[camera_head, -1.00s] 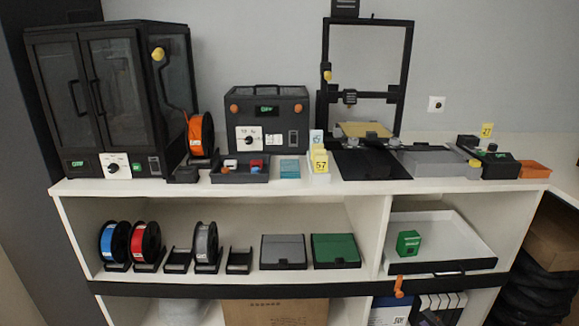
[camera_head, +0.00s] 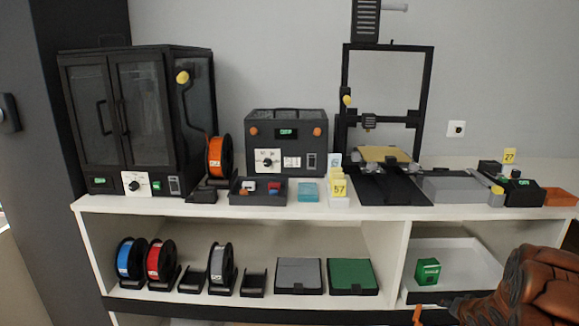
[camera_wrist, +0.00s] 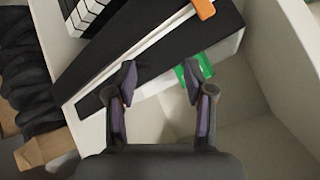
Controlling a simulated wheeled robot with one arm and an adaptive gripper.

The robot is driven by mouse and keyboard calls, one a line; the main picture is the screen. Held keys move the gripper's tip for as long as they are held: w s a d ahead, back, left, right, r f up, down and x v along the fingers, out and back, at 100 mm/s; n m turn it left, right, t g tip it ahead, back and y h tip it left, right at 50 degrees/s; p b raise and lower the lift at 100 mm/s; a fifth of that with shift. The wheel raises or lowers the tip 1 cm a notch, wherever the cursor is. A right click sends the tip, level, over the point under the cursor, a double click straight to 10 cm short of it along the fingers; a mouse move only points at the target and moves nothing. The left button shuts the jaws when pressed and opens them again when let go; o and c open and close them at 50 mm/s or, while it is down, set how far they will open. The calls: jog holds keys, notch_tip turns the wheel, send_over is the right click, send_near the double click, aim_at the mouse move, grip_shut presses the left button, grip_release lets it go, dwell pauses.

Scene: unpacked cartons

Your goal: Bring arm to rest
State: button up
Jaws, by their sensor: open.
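My gripper (camera_wrist: 160,78) is open and empty in the wrist view, its two fingers apart. Below them are a black edge strip and a white tray. A green box (camera_wrist: 203,66) shows in the wrist view beyond the right finger, partly hidden by it. In the head view the green box (camera_head: 427,271) sits in the white tray (camera_head: 474,254) on the right shelf. A reddish-brown part of my arm fills the lower right of the head view and covers the tray's right side.
The counter carries a black cabinet (camera_head: 140,120), a dryer-like box (camera_head: 287,142), a printer frame (camera_head: 388,48) and small parts. Spools (camera_head: 130,259) and grey and green flat boxes (camera_head: 351,276) stand on the left shelf. An orange piece (camera_wrist: 204,8) shows near the strip.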

jog(key=s+a+r+n+g+h, duration=0.2)
jog(key=s+a+r+g, duration=0.1)
jog(key=s+a+r, duration=0.3)
jog(key=s+a+r+n+g+y, duration=0.1)
jog(key=s+a+r+n+g, duration=0.2)
jog(key=s+a, duration=0.75)
jog(key=s+a+r+n+g+y, duration=0.1)
jog(key=s+a+r+g, duration=0.2)
jog(key=s+a+r, duration=0.75)
jog(key=s+a+f+n+g+y, duration=0.1)
jog(key=s+a+n+g+y, duration=0.15)
jog(key=s+a, duration=0.9)
jog(key=s+d+r+p, duration=0.2)
jog(key=r+p, duration=0.7)
jog(key=r, duration=0.1)
jog(key=s+d+r+p, duration=0.2)
jog(key=s+r+p, duration=0.1)
jog(key=r+p, duration=0.7)
jog(key=shift+s+r+h, duration=0.15)
jog(key=shift+r+h, duration=0.2)
jog(key=shift+r, duration=0.1)
jog(key=shift+c, duration=0.9)
jog(key=shift+d, duration=0.15)
jog(key=shift+c, duration=0.2)
